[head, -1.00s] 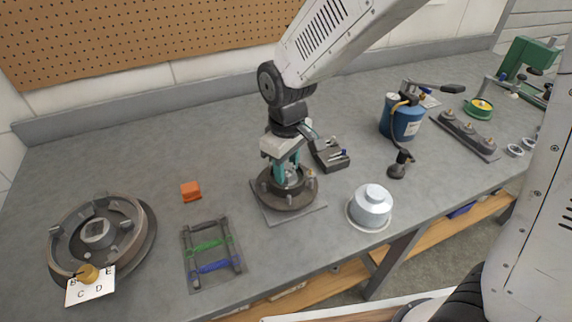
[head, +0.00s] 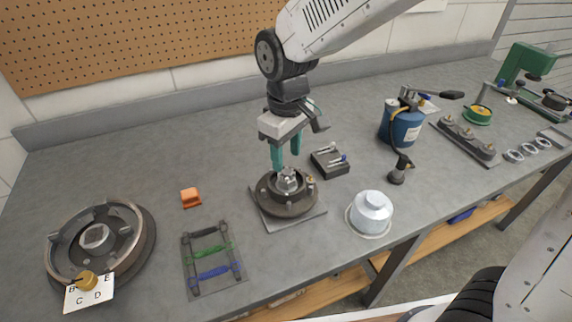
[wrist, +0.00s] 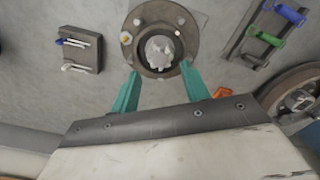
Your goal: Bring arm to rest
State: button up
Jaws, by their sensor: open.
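My gripper (head: 286,158) has teal fingers, which are apart and empty. It hangs pointing down just above the round dark hub (head: 290,204) on its grey square plate. A silvery castle-shaped nut (head: 288,180) sits at the hub's centre, with studs around it. In the wrist view my gripper (wrist: 160,85) has one finger on either side of the picture's middle, and the hub (wrist: 143,45) with its nut (wrist: 160,52) lies beyond the fingertips.
A large drum (head: 140,225) and card (head: 90,293) are at left. An orange block (head: 190,197), spring rack (head: 184,262), small dark tray (head: 318,164), silver cap (head: 372,206) and blue canister (head: 392,120) surround the hub. A pegboard (head: 130,40) stands behind the bench.

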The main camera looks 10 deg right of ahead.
jog(key=shift+r, duration=0.9)
jog(key=s+d+r+m, duration=0.4)
jog(key=s+d, duration=0.5)
jog(key=d, duration=0.1)
jog(key=s+d+r+m+t, duration=0.1)
jog(key=s+d+r+m, duration=0.3)
jog(key=s+d, duration=0.6)
jog(key=shift+s+d+m, duration=0.25)
jog(key=shift+d+m, duration=0.1)
jog(key=shift+m, duration=0.25)
